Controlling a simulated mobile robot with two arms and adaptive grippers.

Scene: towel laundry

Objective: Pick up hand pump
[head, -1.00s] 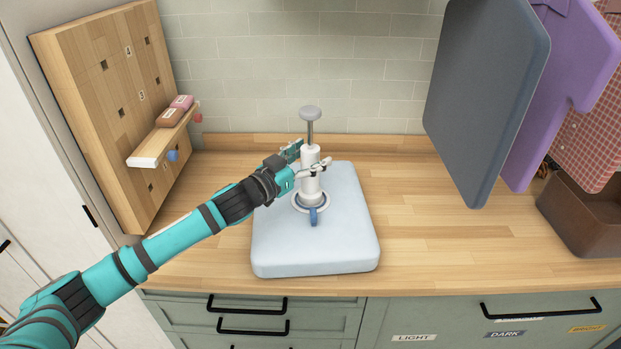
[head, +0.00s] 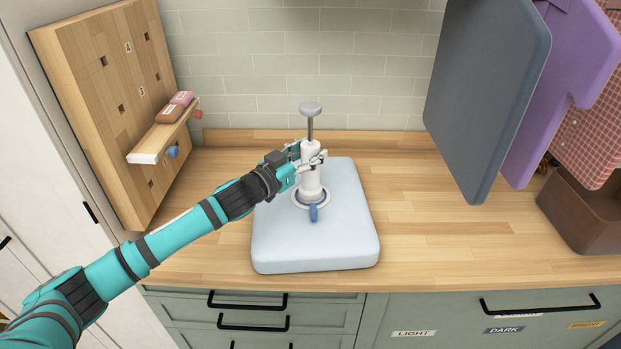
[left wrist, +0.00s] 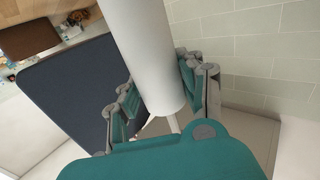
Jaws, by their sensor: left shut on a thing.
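The hand pump (head: 312,187) is a white cylinder with a grey plunger knob on a metal rod at its top and a blue nozzle at its foot. It stands upright on a pale blue folded towel or cushion (head: 345,240) on the counter. My left gripper (head: 313,157) is shut around the upper part of the white cylinder, below the rod. In the left wrist view the white pump body (left wrist: 152,60) runs between the two fingers. I cannot tell if the pump's base touches the pad. My right gripper is not in view.
A wooden pegboard (head: 95,110) with a small shelf (head: 158,148) holding soap-like blocks leans at the left. Dark grey (head: 485,100) and purple (head: 565,80) cloths hang at the right above a brown bin (head: 585,215). The wooden counter (head: 440,220) is clear between.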

